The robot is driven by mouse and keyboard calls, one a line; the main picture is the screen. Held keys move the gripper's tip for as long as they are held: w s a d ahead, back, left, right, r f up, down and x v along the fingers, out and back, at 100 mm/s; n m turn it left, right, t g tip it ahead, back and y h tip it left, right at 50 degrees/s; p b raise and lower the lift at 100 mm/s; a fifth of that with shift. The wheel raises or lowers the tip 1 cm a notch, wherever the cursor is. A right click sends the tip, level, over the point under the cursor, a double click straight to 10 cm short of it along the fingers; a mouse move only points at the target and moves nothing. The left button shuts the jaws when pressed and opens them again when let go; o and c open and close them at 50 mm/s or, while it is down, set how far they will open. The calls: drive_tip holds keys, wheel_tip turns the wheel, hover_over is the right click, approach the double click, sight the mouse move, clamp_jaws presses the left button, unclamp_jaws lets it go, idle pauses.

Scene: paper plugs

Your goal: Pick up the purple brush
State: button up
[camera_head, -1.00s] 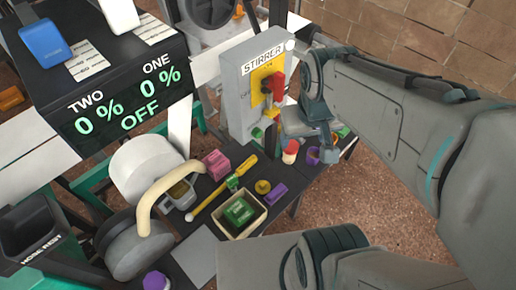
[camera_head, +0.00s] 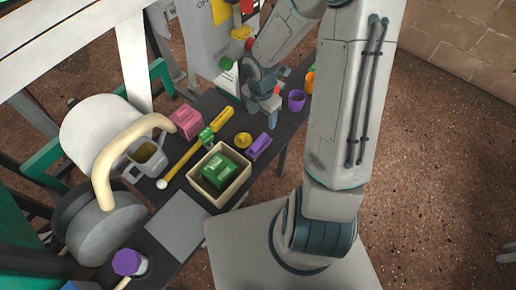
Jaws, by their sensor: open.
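A small purple block-like item (camera_head: 258,147), which looks like the purple brush, lies on the dark table to the right of an open tan box (camera_head: 240,182). Its bristles cannot be made out. My gripper (camera_head: 262,112) is open and points down above the table, just beyond the purple item and apart from it. Nothing shows between its fingers, though they are small and partly hidden by my arm.
A yellow round piece (camera_head: 243,140) sits close beside the purple item. A green block (camera_head: 217,170) lies in the box. A purple cup (camera_head: 296,100) stands right of my gripper. A yellow stick (camera_head: 190,155), pink block (camera_head: 186,122) and grey mug (camera_head: 147,160) are left.

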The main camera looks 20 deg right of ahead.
sight(259, 141)
drive_tip(key=shift+n, duration=0.5)
drive_tip(key=f+b, duration=0.1)
drive_tip(key=f, duration=0.2)
drive_tip(key=f+b, duration=0.1)
drive_tip(key=f, duration=0.2)
drive_tip(key=f+b, duration=0.2)
drive_tip(key=f, duration=0.2)
drive_tip(key=shift+w+a+f, duration=0.1)
drive_tip(key=shift+a, duration=0.15)
drive_tip(key=shift+s+a+f+b, duration=0.15)
drive_tip(key=shift+f+b, duration=0.7)
drive_tip(key=shift+f, duration=0.5)
drive_tip(key=shift+s+a+f+b, duration=0.1)
drive_tip(key=shift+f+b, duration=0.75)
drive_tip(key=shift+f, duration=0.5)
drive_tip(key=shift+r, duration=0.1)
drive_tip(key=c, duration=1.1)
